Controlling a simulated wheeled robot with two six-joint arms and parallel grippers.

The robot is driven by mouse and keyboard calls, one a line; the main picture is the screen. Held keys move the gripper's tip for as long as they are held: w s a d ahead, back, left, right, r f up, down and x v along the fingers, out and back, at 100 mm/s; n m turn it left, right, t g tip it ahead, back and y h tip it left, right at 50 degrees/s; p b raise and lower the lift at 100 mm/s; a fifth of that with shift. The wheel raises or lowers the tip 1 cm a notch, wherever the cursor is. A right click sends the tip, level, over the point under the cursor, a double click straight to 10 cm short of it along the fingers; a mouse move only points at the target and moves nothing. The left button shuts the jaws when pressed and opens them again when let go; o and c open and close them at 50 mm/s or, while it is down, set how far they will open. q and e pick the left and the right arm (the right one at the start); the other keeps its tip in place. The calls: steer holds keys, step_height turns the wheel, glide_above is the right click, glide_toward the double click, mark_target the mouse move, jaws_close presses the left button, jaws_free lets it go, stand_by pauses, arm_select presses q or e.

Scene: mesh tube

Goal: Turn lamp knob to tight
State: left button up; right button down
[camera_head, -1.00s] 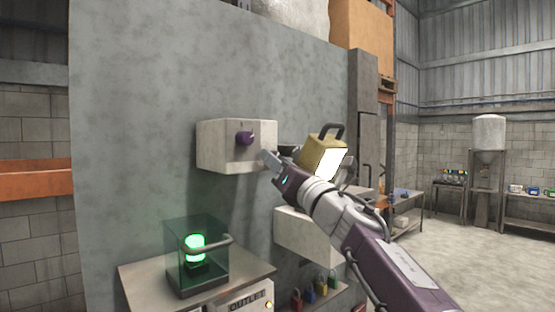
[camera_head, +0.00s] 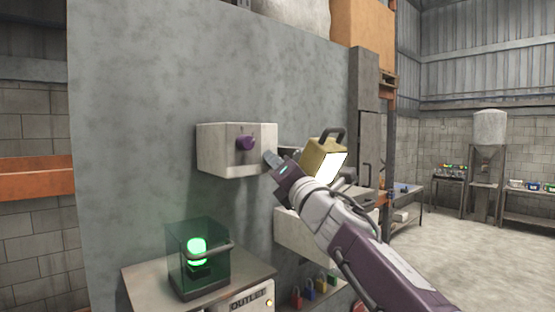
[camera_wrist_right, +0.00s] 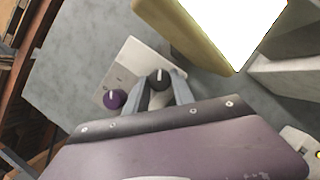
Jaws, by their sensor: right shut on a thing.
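The yellow work lamp (camera_head: 322,160) with a bright white face and a dark handle is mounted on the wall, right of a white box (camera_head: 220,150). In the right wrist view the lamp (camera_wrist_right: 192,38) is at the top, with its glowing face. A black knob (camera_wrist_right: 158,77) with a pale pointer mark sits between the fingers of my right gripper (camera_wrist_right: 162,92). The gripper is shut on this knob. In the head view my right gripper (camera_head: 272,161) is at the box's right edge and the knob is hidden. My left gripper is not in view.
A purple knob (camera_head: 244,143) is on the white box's front, close to my right gripper. Below, a glass case (camera_head: 182,262) over a green light stands on a bench (camera_head: 140,272). Several coloured padlocks (camera_head: 310,290) hang at lower right.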

steer(key=shift+r+m+h+p, duration=0.1)
steer(key=shift+m+h+p, duration=0.6)
steer(key=shift+m, duration=0.7)
steer(key=c, duration=1.3)
jaws_free()
steer(key=shift+c, duration=0.2)
steer(key=shift+a, duration=0.1)
steer(key=b+v, duration=0.2)
steer(key=v, duration=0.7)
